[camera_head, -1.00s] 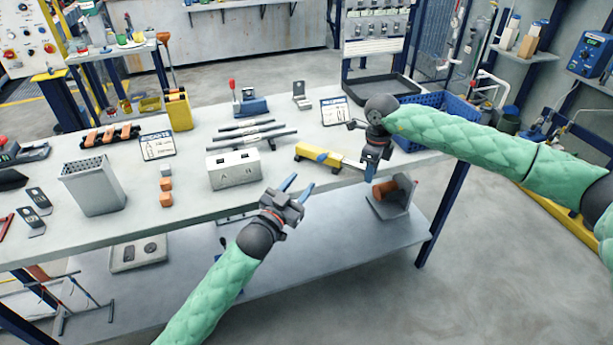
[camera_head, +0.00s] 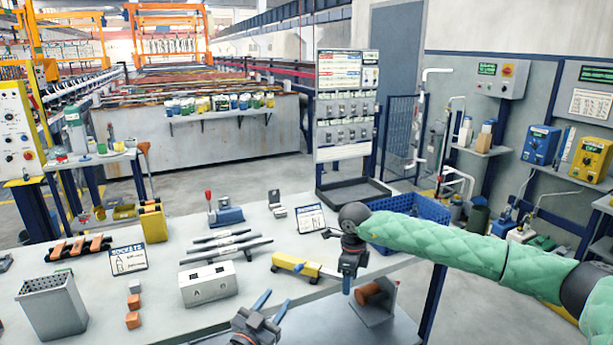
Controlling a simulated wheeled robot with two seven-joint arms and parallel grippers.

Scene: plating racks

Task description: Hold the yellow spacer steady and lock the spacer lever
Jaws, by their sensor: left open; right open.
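My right gripper (camera_head: 347,284) hangs pointing down at the right end of the bar. Its fingers are seen edge-on, and I cannot tell whether they touch the bar.
A white block marked A (camera_head: 208,284) stands left of the spacer, with grey rods (camera_head: 228,246) behind it. A sign card (camera_head: 311,219), a black tray (camera_head: 352,192) and a blue crate (camera_head: 425,209) are behind.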

